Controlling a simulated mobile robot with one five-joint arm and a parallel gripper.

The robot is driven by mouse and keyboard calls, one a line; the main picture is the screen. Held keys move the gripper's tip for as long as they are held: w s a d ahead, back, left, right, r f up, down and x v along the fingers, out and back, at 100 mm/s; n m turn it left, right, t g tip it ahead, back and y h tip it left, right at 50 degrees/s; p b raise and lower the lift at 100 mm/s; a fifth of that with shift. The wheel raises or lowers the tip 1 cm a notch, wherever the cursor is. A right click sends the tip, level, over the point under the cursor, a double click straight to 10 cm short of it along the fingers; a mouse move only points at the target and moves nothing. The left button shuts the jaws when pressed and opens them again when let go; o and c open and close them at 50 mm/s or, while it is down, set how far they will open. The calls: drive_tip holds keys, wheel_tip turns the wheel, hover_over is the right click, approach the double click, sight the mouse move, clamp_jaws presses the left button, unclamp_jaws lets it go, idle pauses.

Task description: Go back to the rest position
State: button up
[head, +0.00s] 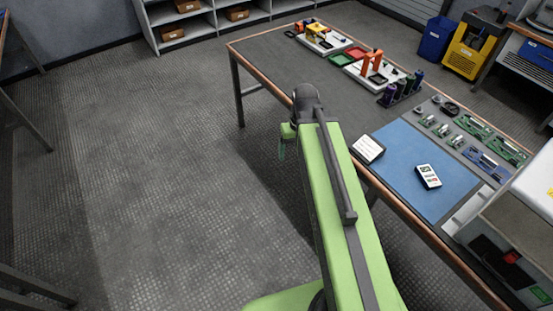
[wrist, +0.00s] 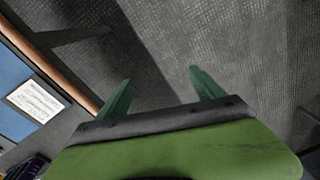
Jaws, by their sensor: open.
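My gripper (wrist: 158,90) shows in the wrist view with its two green fingers spread apart and nothing between them. Below the fingers lies bare grey floor. In the head view my green arm reaches forward along the left side of the workbench (head: 262,57). The gripper there is mostly hidden behind the arm's end, with only a small green part showing. The arm's end is beside the bench edge, over the floor.
On the bench are a blue mat (head: 405,165) with a white meter (head: 428,176), a white card (head: 368,149), green circuit boards (head: 474,126) and coloured fixtures (head: 374,66). A grey machine (head: 510,235) stands at right. Shelves (head: 200,20) stand behind.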

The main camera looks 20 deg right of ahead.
drive_tip(key=s+a, duration=0.1)
drive_tip(key=a, duration=0.7)
drive_tip(key=shift+s+h, duration=0.15)
drive_tip(key=shift+h, duration=0.15)
drive_tip(key=shift+a, duration=0.1)
drive_tip(key=shift+r+p, duration=0.55)
drive_tip(key=shift+s+f, duration=0.1)
drive_tip(key=shift+f, duration=0.1)
drive_tip(key=shift+c, duration=0.4)
